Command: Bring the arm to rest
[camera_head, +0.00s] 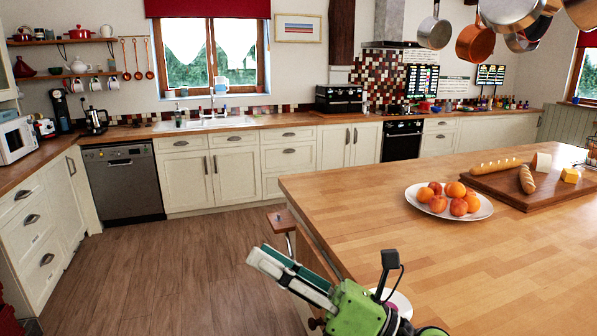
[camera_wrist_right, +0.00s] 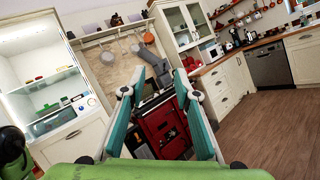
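My right gripper (camera_head: 264,254) is in the lower middle of the head view, left of the wooden island's near edge, pointing left. In the right wrist view my right gripper (camera_wrist_right: 156,80) shows its two teal-lined fingers spread apart, with nothing between them. It is open and empty. My left gripper is not in the head view.
The wooden island (camera_head: 400,240) fills the right side, with a fruit plate (camera_head: 484,212) and a bread board (camera_head: 510,194) on it. A stool (camera_head: 284,220) stands at its left corner. Wooden floor (camera_head: 180,265) is open to the left. A red stove (camera_wrist_right: 166,128) shows in the wrist view.

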